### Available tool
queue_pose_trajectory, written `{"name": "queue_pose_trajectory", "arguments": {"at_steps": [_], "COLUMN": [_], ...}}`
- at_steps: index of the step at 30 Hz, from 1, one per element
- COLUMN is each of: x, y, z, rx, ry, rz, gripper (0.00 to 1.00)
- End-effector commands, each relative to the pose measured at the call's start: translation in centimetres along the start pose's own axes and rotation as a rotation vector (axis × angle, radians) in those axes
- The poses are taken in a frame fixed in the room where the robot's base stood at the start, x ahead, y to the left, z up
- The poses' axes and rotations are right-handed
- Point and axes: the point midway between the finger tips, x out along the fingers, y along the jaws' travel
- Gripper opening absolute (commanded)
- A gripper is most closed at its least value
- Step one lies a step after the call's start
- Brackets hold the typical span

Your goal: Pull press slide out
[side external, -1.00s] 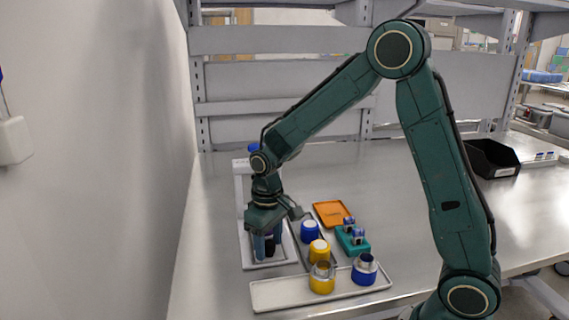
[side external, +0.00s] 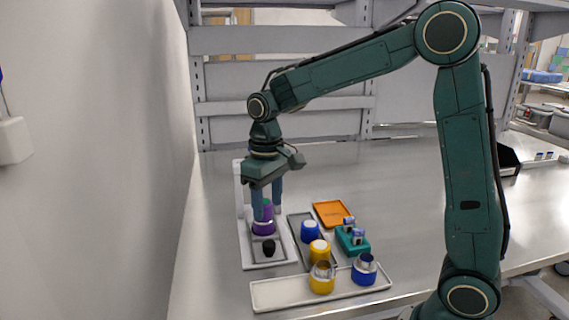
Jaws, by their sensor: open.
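The press is a light grey frame and base (side external: 248,262) at the left of the bench, with a post at its back. A small grey plate with a black knob (side external: 269,248), seemingly its slide, lies at the front of the base. A purple cup-like part (side external: 264,228) sits just behind the knob. My gripper (side external: 267,212) is open and points down above the press, behind and above the knob. One finger overlaps the purple part in the picture; I cannot tell whether they touch. The gripper hides part of the press post.
Right of the press, a grey tray (side external: 325,262) holds a blue part (side external: 310,231) and a yellow part (side external: 319,251). A front tray (side external: 277,293) holds a yellow (side external: 321,278) and a blue cup (side external: 364,269). A green block (side external: 352,242) and orange tray (side external: 331,213) lie farther right.

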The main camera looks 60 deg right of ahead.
Motion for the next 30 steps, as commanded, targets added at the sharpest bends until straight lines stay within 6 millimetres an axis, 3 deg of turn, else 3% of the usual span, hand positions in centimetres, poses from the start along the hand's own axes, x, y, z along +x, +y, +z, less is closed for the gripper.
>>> {"name": "queue_pose_trajectory", "arguments": {"at_steps": [7,23,30], "x": [-2.5,-3.0,-4.3], "y": [0.0,0.0,-0.1], "z": [0.0,0.2,1.8], "rx": [-0.001,-0.001,0.000], "ry": [0.002,0.003,0.044], "rz": [0.000,0.000,0.000], "gripper": [0.50,0.50,0.50]}}
